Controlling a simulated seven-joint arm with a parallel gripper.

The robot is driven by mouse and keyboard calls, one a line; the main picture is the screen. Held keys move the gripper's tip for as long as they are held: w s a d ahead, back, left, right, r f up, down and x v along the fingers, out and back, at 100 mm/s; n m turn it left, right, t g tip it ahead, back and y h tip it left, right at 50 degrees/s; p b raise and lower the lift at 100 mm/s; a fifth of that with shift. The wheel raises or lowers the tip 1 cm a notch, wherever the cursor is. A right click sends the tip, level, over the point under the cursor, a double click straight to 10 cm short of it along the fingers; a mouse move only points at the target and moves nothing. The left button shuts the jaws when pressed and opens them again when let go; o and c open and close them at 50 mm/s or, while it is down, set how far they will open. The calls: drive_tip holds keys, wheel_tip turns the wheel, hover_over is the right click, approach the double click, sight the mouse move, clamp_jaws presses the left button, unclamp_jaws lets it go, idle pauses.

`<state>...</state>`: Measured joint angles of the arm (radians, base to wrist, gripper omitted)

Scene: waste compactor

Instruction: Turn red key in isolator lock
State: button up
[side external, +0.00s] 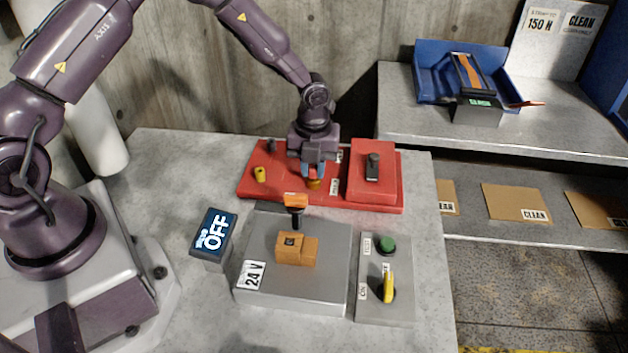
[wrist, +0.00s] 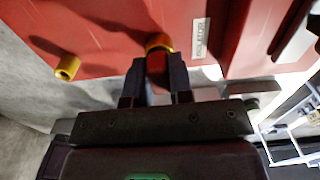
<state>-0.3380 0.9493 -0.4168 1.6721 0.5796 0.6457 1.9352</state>
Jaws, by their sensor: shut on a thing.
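The red panel (side external: 270,193) lies at the back of the bench. A yellow lock ring (side external: 314,184) stands on it, and in the wrist view the yellow ring (wrist: 160,41) is just beyond my fingertips. My gripper (side external: 313,171) points down over this ring. In the wrist view my gripper (wrist: 156,75) is shut on the red key (wrist: 157,63), which sits between the fingers at the ring. The fingers hide most of the key, and I cannot tell its turn angle. A small white label (wrist: 200,38) is beside the lock.
A second yellow post (side external: 260,174) stands left of the lock. A raised red box with a black handle (side external: 372,167) is to the right. In front are a grey 24 V box (side external: 333,268), an OFF display (side external: 213,232) and a green-button panel (side external: 388,245).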

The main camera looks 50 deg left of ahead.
drive_tip(key=shift+f, duration=0.15)
drive_tip(key=o, duration=0.9)
drive_tip(key=shift+c, duration=0.4)
drive_tip(key=shift+r, duration=3.6)
